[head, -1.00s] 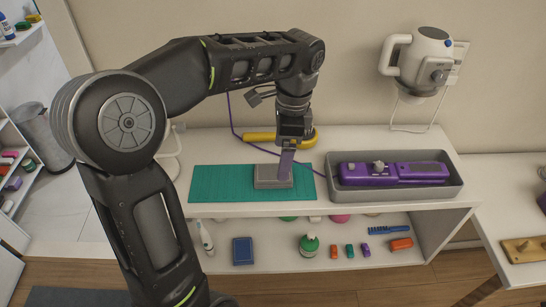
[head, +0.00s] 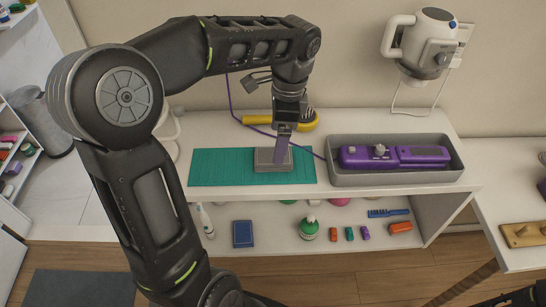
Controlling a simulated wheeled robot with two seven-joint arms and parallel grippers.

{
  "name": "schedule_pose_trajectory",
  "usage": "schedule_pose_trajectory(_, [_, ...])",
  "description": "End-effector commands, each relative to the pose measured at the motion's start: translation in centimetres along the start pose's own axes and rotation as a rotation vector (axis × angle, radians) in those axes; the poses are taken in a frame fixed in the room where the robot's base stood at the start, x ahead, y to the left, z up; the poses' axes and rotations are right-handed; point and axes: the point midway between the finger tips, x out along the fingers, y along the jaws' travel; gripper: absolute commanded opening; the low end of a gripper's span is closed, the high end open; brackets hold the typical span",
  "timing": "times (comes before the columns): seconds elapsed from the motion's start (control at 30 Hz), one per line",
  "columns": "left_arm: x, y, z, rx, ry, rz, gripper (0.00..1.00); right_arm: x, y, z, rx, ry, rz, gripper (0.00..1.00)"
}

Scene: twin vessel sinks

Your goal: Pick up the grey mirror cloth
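The grey mirror cloth (head: 264,161) looks like a small folded grey pad. It lies on the teal mat (head: 220,168) near the mat's right part, on the white counter. My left gripper (head: 282,150) points down at the cloth from above, with a flat finger in front of its right half. The finger looks close to or touching the cloth. The fingers are seen edge-on, so I cannot tell whether they are open or closed on it.
A grey tray (head: 400,178) holding a purple device (head: 395,158) stands right of the mat. A yellow-handled brush (head: 305,122) lies behind. A white dryer-like appliance (head: 425,45) hangs on the wall. The lower shelf holds a green bottle (head: 308,229) and a blue box (head: 243,234).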

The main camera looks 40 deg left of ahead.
Motion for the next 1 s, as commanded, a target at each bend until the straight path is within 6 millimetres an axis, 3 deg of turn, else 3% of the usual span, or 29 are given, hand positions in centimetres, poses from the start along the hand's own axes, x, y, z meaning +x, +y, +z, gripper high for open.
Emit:
schedule_pose_trajectory(0.17, [0.8, 0.0, 0.2, -0.001, -0.002, 0.002, 0.87, -0.3, -0.1, 0.0, 0.0, -0.001, 0.001, 1.0])
schedule_pose_trajectory(0.5, [5.0, 0.0, 0.5, 0.0, -0.001, 0.001, 0.87, -0.9, -0.3, 0.1, 0.002, -0.003, 0.003, 1.0])
schedule_pose_trajectory(1.0, [5.2, 0.0, 0.4, 0.0, 0.0, 0.0, 0.87, -0.9, -0.3, 0.1, 0.002, -0.003, 0.003, 1.0])
